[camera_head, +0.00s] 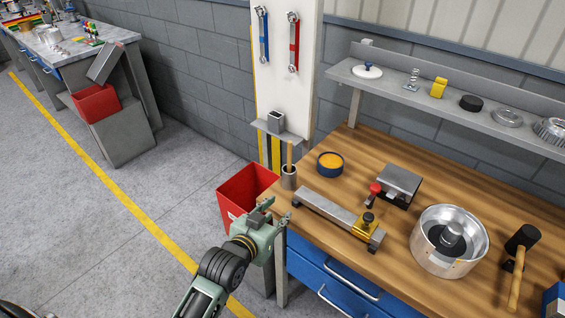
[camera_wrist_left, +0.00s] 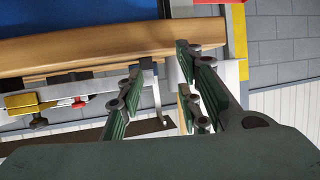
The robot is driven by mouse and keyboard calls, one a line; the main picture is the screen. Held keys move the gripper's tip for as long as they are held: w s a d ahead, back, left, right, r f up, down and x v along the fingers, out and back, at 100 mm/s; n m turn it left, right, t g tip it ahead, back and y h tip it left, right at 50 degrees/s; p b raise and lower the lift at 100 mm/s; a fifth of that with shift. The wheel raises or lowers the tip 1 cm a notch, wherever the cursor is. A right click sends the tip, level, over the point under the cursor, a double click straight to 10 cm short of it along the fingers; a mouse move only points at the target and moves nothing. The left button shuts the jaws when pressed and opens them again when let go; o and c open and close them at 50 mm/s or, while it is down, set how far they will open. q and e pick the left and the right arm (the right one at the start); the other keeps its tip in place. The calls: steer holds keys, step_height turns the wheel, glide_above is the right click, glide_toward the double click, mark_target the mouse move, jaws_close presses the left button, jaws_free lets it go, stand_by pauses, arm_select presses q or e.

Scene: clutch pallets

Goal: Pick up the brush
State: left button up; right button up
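The brush shows as an upright wooden handle (camera_head: 289,154) standing in a small grey cylindrical cup (camera_head: 289,178) at the left corner of the workbench (camera_head: 333,174); its bristles are hidden in the cup. My left gripper (camera_head: 277,210) is open and empty, just in front of and below the cup, beside the bench's left edge. In the left wrist view its two green-padded fingers (camera_wrist_left: 161,65) stand apart near the wooden bench edge. A tan sliver shows behind the fingers there, but I cannot tell whether it is the brush. My right gripper is not in view.
A red bin (camera_head: 238,186) stands left of the bench, close behind my gripper. A blue tin with orange contents (camera_head: 330,162) is right of the cup. A metal rail fixture (camera_head: 331,210) lies in front.

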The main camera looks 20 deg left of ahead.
mark_target(289, 158)
arm_select(q)
steer(key=w+r+t, duration=0.1)
steer(key=w+r, duration=0.1)
steer(key=w+a+r+t, duration=0.1)
steer(key=w+r, duration=0.1)
steer(key=shift+w+r+t, duration=0.15)
steer(key=shift+r+t, duration=0.1)
steer(key=shift+t, duration=0.05)
steer(key=w+r, duration=0.1)
steer(key=w, duration=0.2)
steer(key=w+r+t+p, duration=0.1)
steer(key=w, duration=0.2)
steer(key=w+r+t+p, duration=0.1)
steer(key=w, duration=0.2)
steer(key=shift+w+r+n, duration=0.25)
steer(key=shift+w+n, duration=0.05)
steer(key=shift+w, duration=0.1)
steer(key=shift+w+f, duration=0.1)
steer(key=shift+w, duration=0.35)
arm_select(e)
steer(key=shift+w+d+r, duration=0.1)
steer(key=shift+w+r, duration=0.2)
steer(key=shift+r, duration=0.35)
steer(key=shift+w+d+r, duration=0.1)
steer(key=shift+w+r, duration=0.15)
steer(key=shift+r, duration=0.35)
arm_select(q)
steer(key=shift+c, duration=0.4)
